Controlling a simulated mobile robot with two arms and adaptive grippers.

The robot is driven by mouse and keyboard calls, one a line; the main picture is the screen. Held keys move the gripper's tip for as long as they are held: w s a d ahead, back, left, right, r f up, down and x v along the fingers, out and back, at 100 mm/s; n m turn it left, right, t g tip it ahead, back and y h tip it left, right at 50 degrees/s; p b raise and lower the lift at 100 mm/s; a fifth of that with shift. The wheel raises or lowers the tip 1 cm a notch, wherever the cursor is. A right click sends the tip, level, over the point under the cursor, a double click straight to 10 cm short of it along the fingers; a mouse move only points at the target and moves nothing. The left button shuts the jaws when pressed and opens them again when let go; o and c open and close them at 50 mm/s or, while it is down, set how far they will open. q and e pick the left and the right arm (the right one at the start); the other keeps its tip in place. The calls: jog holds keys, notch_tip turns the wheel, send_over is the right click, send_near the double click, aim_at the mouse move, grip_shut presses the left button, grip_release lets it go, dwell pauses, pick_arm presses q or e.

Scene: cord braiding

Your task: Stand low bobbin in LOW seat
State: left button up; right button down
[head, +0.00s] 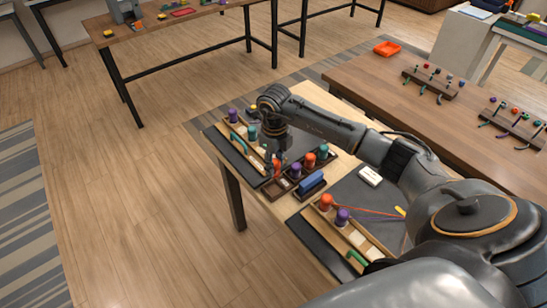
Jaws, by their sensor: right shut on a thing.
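My right gripper (273,150) points down at the left side of the work table and is shut on an orange-red bobbin (277,168). This bobbin is near upright, between the near end of the left wooden tray (222,130) and the dark middle rack (277,190); whether it touches either is unclear. The left tray has a purple bobbin (233,115) and a teal bobbin (252,132). The middle rack has purple (296,170), orange (310,159) and teal (323,150) bobbins. No seat label is readable. My left gripper is out of view.
A near tray (312,217) carries an orange bobbin (326,201) and a purple bobbin (343,216), with cords running right. A blue block (311,185) lies by the middle rack. A white card (370,175) lies on the dark mat. My right arm spans the table's far side.

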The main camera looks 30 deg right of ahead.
jog(key=shift+f, duration=0.2)
jog(key=shift+w+f, duration=0.1)
jog(key=shift+f, duration=0.25)
jog(key=shift+w+f, duration=0.15)
jog(key=shift+f, duration=0.1)
jog(key=shift+a+f+b, duration=0.1)
jog(key=shift+f+b, duration=0.15)
jog(key=shift+b, duration=0.2)
jog(key=shift+f+b, duration=1.1)
jog(key=shift+f, duration=0.5)
jog(key=shift+f+b, duration=0.6)
jog(key=shift+f, duration=0.15)
pick_arm(q)
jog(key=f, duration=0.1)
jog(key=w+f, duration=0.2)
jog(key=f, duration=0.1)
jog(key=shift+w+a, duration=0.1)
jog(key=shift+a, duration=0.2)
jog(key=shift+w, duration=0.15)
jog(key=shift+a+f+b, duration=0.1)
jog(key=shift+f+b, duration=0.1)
jog(key=shift+b, duration=0.1)
